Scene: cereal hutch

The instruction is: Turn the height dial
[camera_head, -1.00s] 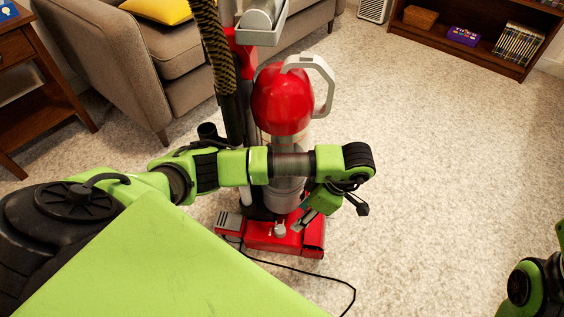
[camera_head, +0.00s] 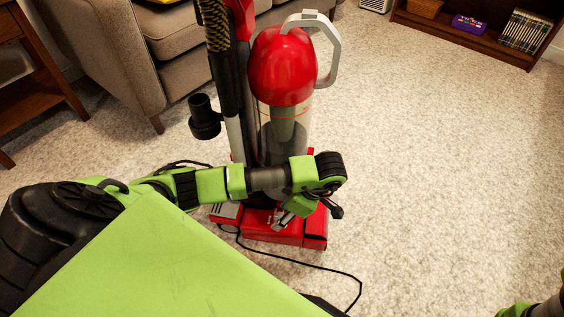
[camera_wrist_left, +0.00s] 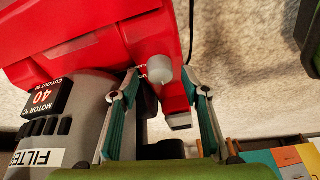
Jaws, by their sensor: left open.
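The red and grey upright vacuum cleaner (camera_head: 283,68) stands on the carpet, with its red base (camera_head: 270,232) on the floor. In the left wrist view the height dial (camera_wrist_left: 159,68) is a small pale round knob on the red base (camera_wrist_left: 75,45). My left gripper (camera_wrist_left: 160,96) is open, with one teal finger on each side of the dial's line and the dial just beyond or between the tips. Contact cannot be told. In the head view my left gripper (camera_head: 284,217) hangs low in front of the vacuum base and largely hides the dial. My right gripper is out of view.
A black cord (camera_head: 300,267) lies on the carpet in front of the vacuum. A beige sofa (camera_head: 125,55) and a wooden side table (camera_head: 35,75) stand behind at the left. A bookshelf (camera_head: 465,40) is at the back right. The carpet on the right (camera_head: 430,170) is clear.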

